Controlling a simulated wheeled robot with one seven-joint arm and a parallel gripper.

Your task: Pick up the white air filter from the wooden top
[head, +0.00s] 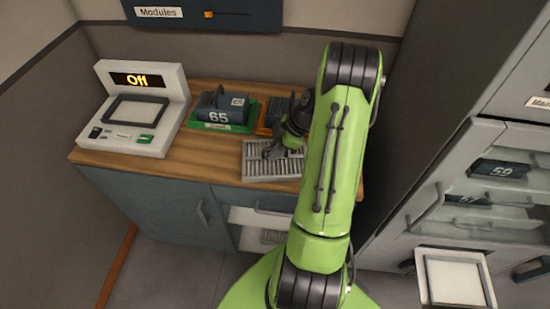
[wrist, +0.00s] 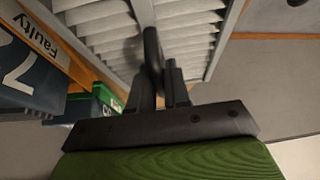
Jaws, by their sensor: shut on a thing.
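The white air filter (head: 256,170), a pale frame with rows of pleats, is at the front of the wooden top (head: 207,163) in the head view. I cannot tell whether it touches the top. My gripper (head: 277,150) is over it, shut on it. In the wrist view the pleated filter (wrist: 190,38) fills the upper middle, and the fingers of my gripper (wrist: 155,88) are at a dark upright part between its two pleated halves. My arm hides the filter's right end in the head view.
A dark module marked 65 (head: 218,117) sits in a green tray (head: 222,127) behind the filter. An orange-edged tray (head: 263,130) with a dark module is beside it. A white console reading Off (head: 137,80) stands left. A grey cabinet (head: 455,150) stands right.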

